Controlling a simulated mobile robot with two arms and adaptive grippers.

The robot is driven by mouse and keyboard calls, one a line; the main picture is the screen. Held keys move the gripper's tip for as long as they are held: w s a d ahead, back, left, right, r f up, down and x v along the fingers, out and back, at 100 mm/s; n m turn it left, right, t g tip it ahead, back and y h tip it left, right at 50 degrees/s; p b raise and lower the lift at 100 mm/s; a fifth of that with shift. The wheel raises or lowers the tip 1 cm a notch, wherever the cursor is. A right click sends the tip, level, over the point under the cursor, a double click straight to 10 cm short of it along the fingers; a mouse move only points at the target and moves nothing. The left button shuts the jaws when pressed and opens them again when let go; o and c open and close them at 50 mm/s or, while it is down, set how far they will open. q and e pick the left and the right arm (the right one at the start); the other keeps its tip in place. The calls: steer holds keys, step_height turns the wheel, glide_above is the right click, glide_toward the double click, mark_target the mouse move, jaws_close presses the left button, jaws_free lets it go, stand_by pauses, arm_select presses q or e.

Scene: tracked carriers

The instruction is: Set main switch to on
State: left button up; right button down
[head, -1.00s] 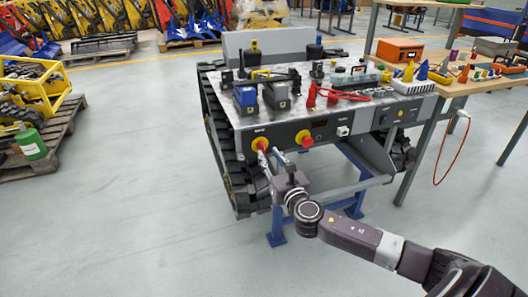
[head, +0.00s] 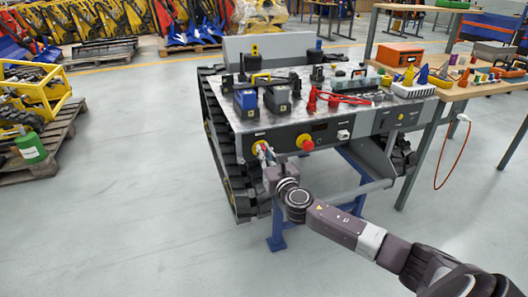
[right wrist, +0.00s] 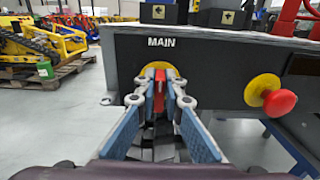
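The main switch (right wrist: 160,88) is a red handle on a yellow round plate below the label MAIN in the right wrist view. Its handle stands upright. In the head view the main switch (head: 258,146) is at the left of the carrier's dark front panel, partly hidden by my gripper. My right gripper (head: 266,155) reaches it from the front. In the right wrist view the fingers of my right gripper (right wrist: 161,80) are close together, one on each side of the red handle, and appear shut on it. My left gripper is not in view.
A red mushroom button (right wrist: 279,102) on a yellow plate sits right of the switch. The tracked carrier (head: 222,160) stands on a blue stand (head: 277,232). A wooden workbench (head: 460,86) with tools stands at the right.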

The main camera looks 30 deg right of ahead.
stand_by(0.4)
steer(key=m, duration=0.3)
steer(key=shift+d+f+m, duration=0.1)
steer(key=shift+d+m, duration=0.05)
steer(key=shift+m, duration=0.25)
steer(key=m, duration=0.2)
steer(key=shift+s+d+m, duration=0.1)
steer(key=shift+m, duration=0.3)
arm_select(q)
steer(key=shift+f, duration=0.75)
arm_select(e)
steer(key=m, duration=0.7)
steer(key=f+m, duration=0.1)
steer(key=m, duration=0.3)
steer(key=shift+d, duration=0.3)
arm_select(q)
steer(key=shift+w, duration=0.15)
